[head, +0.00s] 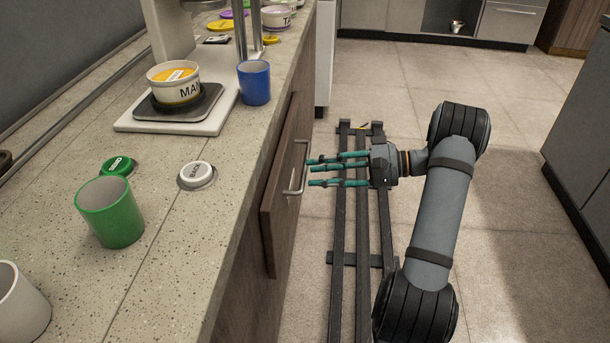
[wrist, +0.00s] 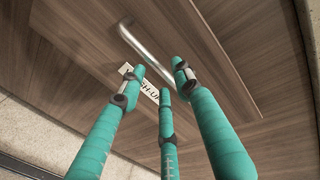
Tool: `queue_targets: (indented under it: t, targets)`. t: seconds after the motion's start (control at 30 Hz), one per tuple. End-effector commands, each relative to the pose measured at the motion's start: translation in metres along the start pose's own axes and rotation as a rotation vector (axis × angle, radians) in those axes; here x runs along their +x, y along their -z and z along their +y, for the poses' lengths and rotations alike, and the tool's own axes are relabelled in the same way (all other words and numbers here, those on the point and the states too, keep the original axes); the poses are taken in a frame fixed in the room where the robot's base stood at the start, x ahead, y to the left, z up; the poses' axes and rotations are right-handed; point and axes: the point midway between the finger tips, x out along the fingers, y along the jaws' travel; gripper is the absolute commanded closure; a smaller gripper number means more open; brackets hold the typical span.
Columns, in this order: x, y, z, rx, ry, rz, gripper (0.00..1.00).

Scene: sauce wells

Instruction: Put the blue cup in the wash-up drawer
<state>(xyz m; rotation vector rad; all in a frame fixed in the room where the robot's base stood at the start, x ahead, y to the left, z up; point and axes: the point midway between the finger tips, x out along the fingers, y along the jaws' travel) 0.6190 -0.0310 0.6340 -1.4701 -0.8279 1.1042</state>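The blue cup (head: 254,82) stands upright on the counter, near its right edge, beside a white scale base. The wash-up drawer (head: 275,210) has a brown wood front below the counter edge with a metal bar handle (head: 299,172). No drawer interior shows. My three-fingered teal gripper (head: 318,170) is open and empty, with its fingers pointing at the handle and apart from it. In the wrist view the spread fingers (wrist: 160,76) face the drawer front (wrist: 225,85) and handle (wrist: 148,48). They partly hide its label (wrist: 148,92), of which "SH-UP" reads.
On the counter (head: 150,270) are a green cup (head: 112,213), a white cup (head: 20,305), a green lid (head: 118,166) and a grey-white lid (head: 196,174). A labelled bowl (head: 173,87) sits on the scale (head: 215,112). Floor right of my arm is clear.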

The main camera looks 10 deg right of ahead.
Motion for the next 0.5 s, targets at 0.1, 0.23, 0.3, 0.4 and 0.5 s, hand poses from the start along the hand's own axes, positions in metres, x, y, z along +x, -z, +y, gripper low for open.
queue_targets:
  t: [0.1,0.23,0.3,0.4,0.5]
  targets:
    - [0.020,-0.001,0.002,0.000,-0.001,-0.002,0.67]
    - [0.033,0.000,0.001,0.001,-0.001,-0.001,0.67]
    - [0.036,0.000,0.001,0.001,-0.001,0.001,0.67]
    - [0.038,0.000,0.000,0.001,-0.001,0.001,0.67]
    - [0.038,0.000,0.000,0.001,-0.001,0.001,0.67]
